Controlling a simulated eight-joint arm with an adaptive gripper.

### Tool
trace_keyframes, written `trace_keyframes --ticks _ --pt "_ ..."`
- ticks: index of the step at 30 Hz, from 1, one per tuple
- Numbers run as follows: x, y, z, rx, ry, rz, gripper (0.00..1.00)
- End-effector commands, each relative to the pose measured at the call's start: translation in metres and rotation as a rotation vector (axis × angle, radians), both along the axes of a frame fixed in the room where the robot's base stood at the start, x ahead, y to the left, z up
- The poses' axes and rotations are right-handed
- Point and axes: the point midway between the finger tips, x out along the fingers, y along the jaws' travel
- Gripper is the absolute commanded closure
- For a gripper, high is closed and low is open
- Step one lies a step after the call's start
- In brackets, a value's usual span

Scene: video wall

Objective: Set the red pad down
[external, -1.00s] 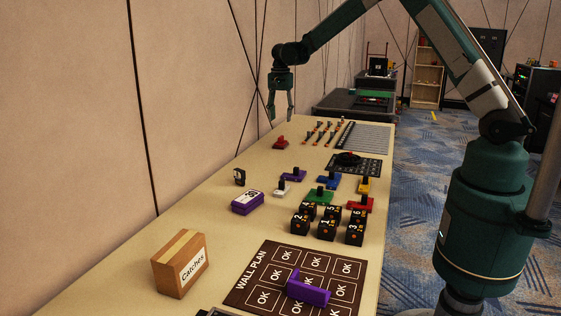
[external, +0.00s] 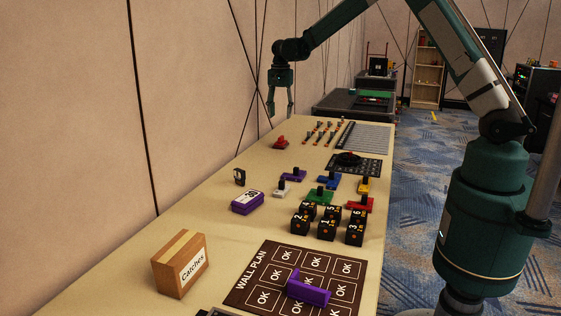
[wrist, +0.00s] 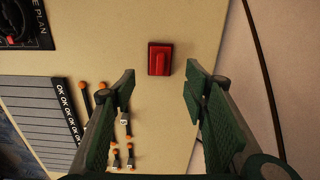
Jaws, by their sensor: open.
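A red pad (external: 281,143) with a raised grip lies flat on the tan table at its far left, close to the wall. My gripper (external: 281,112) is open and empty above it, clear of the pad. In the wrist view, the red pad (wrist: 160,59) shows between and beyond the two spread fingers (wrist: 159,88), with table visible around it. A second red pad (external: 360,204) sits nearer, at the table's right edge, behind the black numbered cubes.
Several orange-tipped pieces (external: 322,131) and a grey slotted panel (external: 365,137) lie right of the far pad. Several black cubes (external: 327,228), a purple box (external: 247,203), a Catches box (external: 181,265) and the wall plan board (external: 345,285) stand nearer. The wall borders the left.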

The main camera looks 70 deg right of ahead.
Motion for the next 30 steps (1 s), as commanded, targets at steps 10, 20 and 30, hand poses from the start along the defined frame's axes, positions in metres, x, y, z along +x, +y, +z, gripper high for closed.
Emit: trace_keyframes --ticks 10,20,30 --pt "-0.018 0.052 0.059 -0.026 -0.048 0.138 0.55" --pt "-0.049 0.111 0.117 -0.061 -0.102 0.300 0.55" --pt "-0.089 0.169 0.165 -0.101 -0.158 0.465 0.55"
